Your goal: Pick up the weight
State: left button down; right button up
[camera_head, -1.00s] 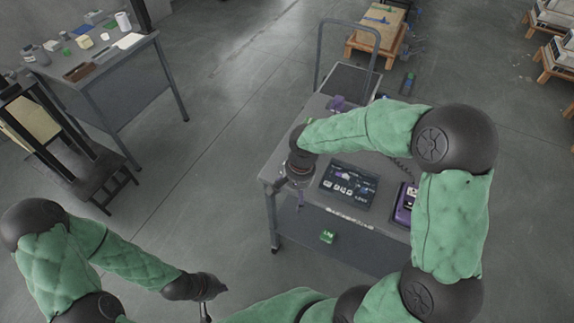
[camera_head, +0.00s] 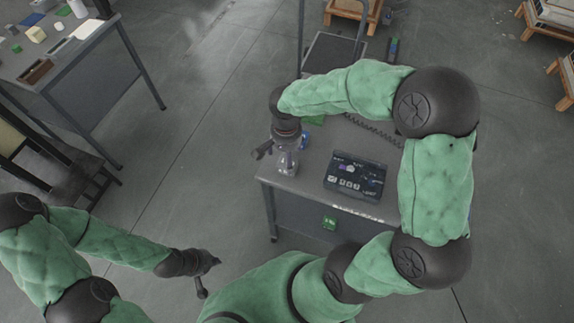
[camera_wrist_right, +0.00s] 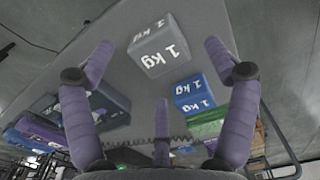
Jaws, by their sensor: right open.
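A light grey block marked 1 kg (camera_wrist_right: 165,55) sits on the grey table, between and beyond my right gripper's fingertips in the right wrist view. A blue block marked 1 kg (camera_wrist_right: 194,96) and a green block (camera_wrist_right: 207,126) stand in a row beside it. My right gripper (camera_wrist_right: 159,47) has its purple fingers spread and empty, with a third purple finger at the bottom. In the head view it is over the table's left end (camera_head: 277,157), partly hiding the blocks. My left gripper (camera_head: 207,273) hangs low at the left, away from the table; its finger opening is unclear.
Dark boxes (camera_wrist_right: 90,108) show at the left in the wrist view. Another table (camera_head: 75,70) with small items stands at the upper left. Open floor lies between the tables.

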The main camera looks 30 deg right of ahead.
aim_at(281, 166)
jog(key=f, duration=0.2)
jog(key=f+b, duration=0.1)
jog(key=f, duration=0.1)
jog(key=f+b, duration=0.1)
jog(key=shift+d+f, duration=0.25)
jog(key=shift+f, duration=0.15)
jog(key=shift+r, duration=0.1)
grip_shut()
